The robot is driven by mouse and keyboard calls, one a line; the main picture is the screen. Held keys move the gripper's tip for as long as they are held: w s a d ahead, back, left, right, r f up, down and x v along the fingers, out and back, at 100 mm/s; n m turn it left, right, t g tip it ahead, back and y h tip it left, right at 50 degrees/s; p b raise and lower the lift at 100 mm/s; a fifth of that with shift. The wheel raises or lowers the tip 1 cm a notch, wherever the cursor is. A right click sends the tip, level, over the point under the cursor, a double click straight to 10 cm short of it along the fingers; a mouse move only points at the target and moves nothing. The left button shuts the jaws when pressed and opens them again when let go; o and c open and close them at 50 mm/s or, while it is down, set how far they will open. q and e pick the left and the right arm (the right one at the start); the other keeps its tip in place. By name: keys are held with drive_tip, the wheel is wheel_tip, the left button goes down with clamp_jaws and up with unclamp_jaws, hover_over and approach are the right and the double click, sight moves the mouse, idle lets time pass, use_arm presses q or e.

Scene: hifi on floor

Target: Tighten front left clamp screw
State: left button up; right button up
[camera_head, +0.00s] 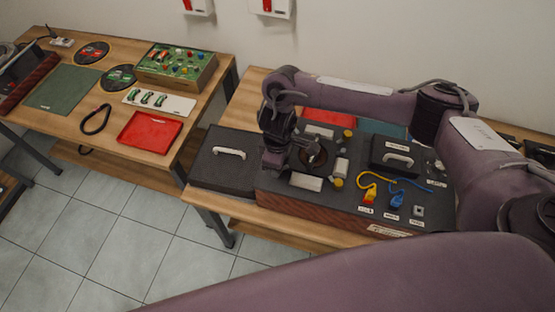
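A dark-topped hi-fi unit (275,192) with wood-grain sides sits on the right-hand table. On it is a round dark part with a brown centre (316,158), with pale blocks (306,182) around it. A yellow knob (338,183) is at the front right of this group and another yellow knob (348,133) is at its back right. No front left clamp screw can be made out; my gripper covers part of that area. My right gripper (289,160) points down over the left part of the unit. Its fingertips are too dark and small to read. My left gripper is out of view.
A black lid with a pale handle (229,153) lies left of the unit. A smaller black cover (397,157), yellow and blue cables (380,182) are on the right. The left table holds a red tray (150,131) and a green component board (177,65). Floor between tables is clear.

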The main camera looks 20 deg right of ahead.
drive_tip(key=shift+w+r, duration=0.15)
idle(0.3)
drive_tip(key=o, duration=1)
wheel_tip(320, 180, up, 8)
drive_tip(key=shift+f+p, duration=0.15)
drive_tip(key=shift+p, duration=0.45)
